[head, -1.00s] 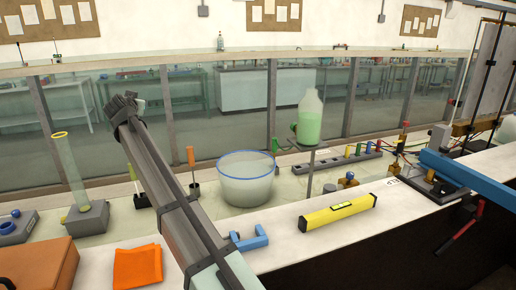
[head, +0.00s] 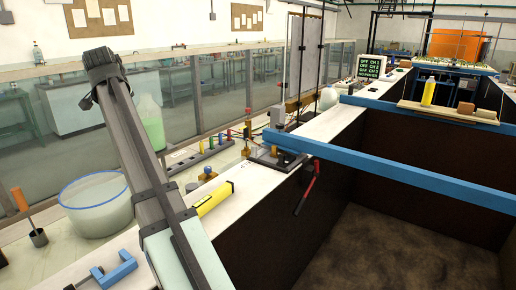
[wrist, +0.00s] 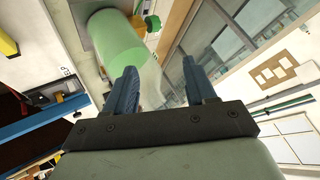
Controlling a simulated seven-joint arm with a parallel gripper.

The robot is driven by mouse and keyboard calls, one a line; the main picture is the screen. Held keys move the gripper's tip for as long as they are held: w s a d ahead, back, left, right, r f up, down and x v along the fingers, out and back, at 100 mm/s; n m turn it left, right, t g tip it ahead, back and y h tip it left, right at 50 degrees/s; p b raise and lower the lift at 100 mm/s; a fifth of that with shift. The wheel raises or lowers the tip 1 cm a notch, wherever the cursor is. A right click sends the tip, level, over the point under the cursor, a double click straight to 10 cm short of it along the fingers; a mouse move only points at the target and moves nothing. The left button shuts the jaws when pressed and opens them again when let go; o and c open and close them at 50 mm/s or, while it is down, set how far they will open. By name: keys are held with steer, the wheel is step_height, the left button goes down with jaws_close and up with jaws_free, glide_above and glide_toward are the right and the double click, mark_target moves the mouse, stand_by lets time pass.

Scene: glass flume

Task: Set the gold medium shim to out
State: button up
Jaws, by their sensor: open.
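I cannot single out a gold medium shim with certainty in either view. In the head view a small gold-coloured piece (head: 207,174) sits on the bench by the grey rail (head: 190,162) with several coloured knobs, but it is too small to identify. My gripper (head: 98,65) is raised at the upper left of the head view, away from these. In the wrist view my gripper (wrist: 160,85) shows two blue fingers spread apart with nothing held between them. A bottle of green liquid (wrist: 118,45) shows beyond the fingers, and partly behind my arm in the head view (head: 152,125).
A blue-rimmed tub (head: 95,205), a yellow bar (head: 214,198) and a blue bracket (head: 115,272) are on the bench around my arm. A blue beam (head: 400,175) crosses the dark open channel at right. A red-handled lever (head: 308,187) hangs at the channel's edge.

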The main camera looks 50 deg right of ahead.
steer(key=s+d+m+g+y, duration=0.1)
steer(key=s+d+m+g, duration=0.1)
steer(key=s+d, duration=0.85)
steer(key=m+g+y, duration=0.2)
steer(key=g+y, duration=0.2)
steer(key=g, duration=0.2)
glide_above(275, 146)
step_height(275, 146, down, 17)
step_height(275, 146, down, 13)
steer(key=shift+w+d+f, duration=0.1)
steer(key=shift+w, duration=0.05)
steer(key=shift+c, duration=0.4)
jaws_close()
